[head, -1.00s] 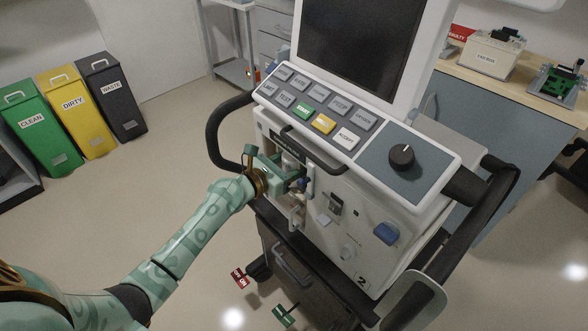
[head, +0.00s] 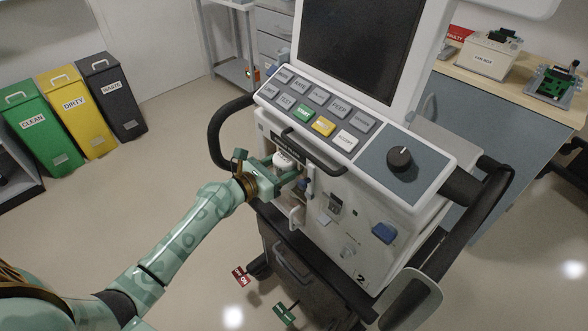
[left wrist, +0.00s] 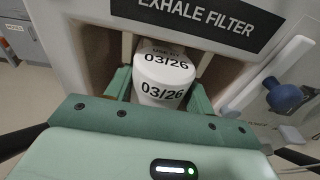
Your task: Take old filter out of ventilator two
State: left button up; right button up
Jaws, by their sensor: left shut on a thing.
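Ventilator two (head: 330,215) stands in the middle of the head view, marked with a 2 low on its front. My left gripper (head: 287,175) is at the filter bay on its upper left front. It is shut on the old filter (head: 283,161), a white rounded piece. In the left wrist view the filter (left wrist: 158,75) is marked 03/26 and sits between the green fingers, at the mouth of the bay under the EXHALE FILTER label (left wrist: 195,18). Whether its far end is still inside the bay is hidden. My right gripper does not show.
Green CLEAN (head: 40,125), yellow DIRTY (head: 77,110) and dark WASTE (head: 112,95) bins stand at the left. A bench (head: 520,95) with a FAN BOX is at the right. A black side handle (head: 218,135) curves close to my left arm. Floor between bins and ventilator is clear.

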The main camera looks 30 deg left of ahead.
pick_arm(q)
jog(key=f+v, duration=0.1)
jog(key=v, duration=0.9)
jog(key=shift+f, duration=0.25)
jog(key=shift+s, duration=0.2)
